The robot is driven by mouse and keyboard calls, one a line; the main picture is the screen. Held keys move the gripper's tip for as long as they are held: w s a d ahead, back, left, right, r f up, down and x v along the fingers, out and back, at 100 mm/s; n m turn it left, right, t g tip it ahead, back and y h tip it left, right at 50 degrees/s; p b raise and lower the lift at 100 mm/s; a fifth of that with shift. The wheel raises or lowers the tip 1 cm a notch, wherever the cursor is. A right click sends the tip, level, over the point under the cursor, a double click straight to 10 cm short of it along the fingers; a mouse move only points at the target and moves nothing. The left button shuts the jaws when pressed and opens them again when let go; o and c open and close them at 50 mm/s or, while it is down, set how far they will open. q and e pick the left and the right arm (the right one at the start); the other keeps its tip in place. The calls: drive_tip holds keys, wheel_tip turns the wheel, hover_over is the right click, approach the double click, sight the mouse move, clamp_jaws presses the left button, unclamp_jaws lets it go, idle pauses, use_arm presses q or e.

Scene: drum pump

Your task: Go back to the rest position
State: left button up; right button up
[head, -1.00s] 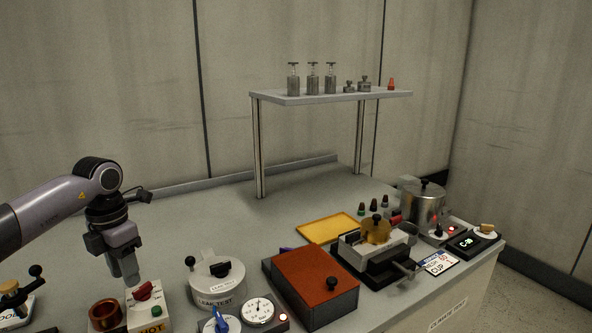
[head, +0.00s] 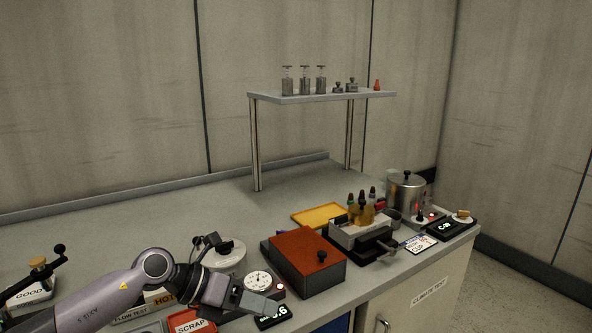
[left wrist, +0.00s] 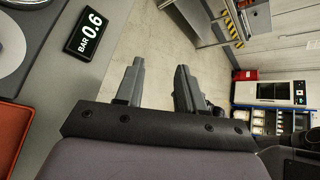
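My left gripper (head: 262,302) reaches in from the lower left of the head view, held low over the front edge of the bench, near the gauge and the 0.6 display. In the left wrist view its two fingers (left wrist: 160,85) stand apart with nothing between them. Beyond them are the floor and distant furniture. My right gripper is in neither current view.
On the bench (head: 215,205) stand a round dial gauge (head: 257,281), a brown-red box (head: 303,262), a yellow tray (head: 318,215), a metal pot (head: 406,192) and a red SCRAP box (head: 190,322). A raised shelf (head: 325,97) holds several metal pieces. The bench's back left is clear.

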use_arm(q)
drive_tip(key=s+d+r+n+t+h, duration=0.3)
drive_tip(key=d+r+n+t+h, duration=0.35)
drive_tip(key=n, duration=0.25)
drive_tip(key=s+a+f+n+t+y, duration=0.25)
drive_tip(key=a+f+n+y, duration=0.25)
drive_tip(key=a+n+y, duration=0.6)
drive_tip(key=s+a+f+n+t+y, duration=0.2)
drive_tip(key=a+f+n+t+y, duration=0.3)
drive_tip(key=n, duration=0.9)
drive_tip(key=s+a+f+n+g+y, duration=0.15)
drive_tip(key=s+f+g, duration=0.25)
drive_tip(key=s, duration=0.4)
drive_tip(key=s+a+f+n+g+h, duration=0.1)
drive_tip(key=s+a+f+n+g, duration=0.25)
drive_tip(key=s, duration=0.35)
drive_tip(key=s+a+f+n+g+y, duration=0.1)
drive_tip(key=s+a+f+g, duration=0.1)
drive_tip(key=s+f+g, duration=0.45)
drive_tip(key=w+d+f+t+h, duration=0.2)
drive_tip(key=w+f+t, duration=0.3)
drive_tip(key=t, duration=0.3)
drive_tip(key=shift+d+f, duration=0.65)
drive_tip(key=shift+f, duration=0.05)
